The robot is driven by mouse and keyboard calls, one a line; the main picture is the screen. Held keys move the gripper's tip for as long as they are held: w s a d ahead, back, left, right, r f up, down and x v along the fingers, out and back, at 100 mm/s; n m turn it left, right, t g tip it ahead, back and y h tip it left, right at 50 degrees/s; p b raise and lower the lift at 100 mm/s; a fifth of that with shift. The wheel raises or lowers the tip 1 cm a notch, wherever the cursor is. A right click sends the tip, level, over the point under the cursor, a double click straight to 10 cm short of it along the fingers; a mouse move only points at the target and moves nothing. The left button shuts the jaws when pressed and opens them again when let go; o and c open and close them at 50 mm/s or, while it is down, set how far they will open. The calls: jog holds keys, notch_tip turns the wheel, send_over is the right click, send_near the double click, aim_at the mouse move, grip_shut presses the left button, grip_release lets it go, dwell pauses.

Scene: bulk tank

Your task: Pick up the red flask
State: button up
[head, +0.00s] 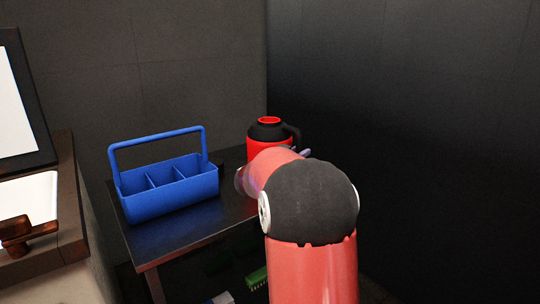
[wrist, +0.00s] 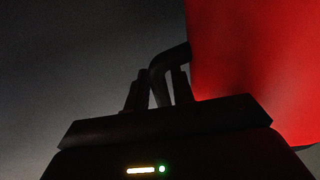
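The red flask (head: 266,146) stands upright on the dark table, with a black collar, an open red top and a black handle on its right. My arm hides its lower part in the head view. In the wrist view its red body (wrist: 255,60) fills the upper right, and the black handle (wrist: 160,68) curves down from it to the left. My gripper (wrist: 157,85) has its two dark fingers either side of the handle, with narrow gaps showing, so it looks open. The fingers are mostly hidden behind my arm in the head view.
A blue divided caddy (head: 170,194) with a raised handle stands left of the flask on the dark table (head: 190,238). A sink counter (head: 66,200) is at the far left. Dark walls rise close behind and to the right. A green item (head: 257,277) lies below the table.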

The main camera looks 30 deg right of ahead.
grip_shut()
dwell(1.3)
jog(key=shift+r, duration=0.1)
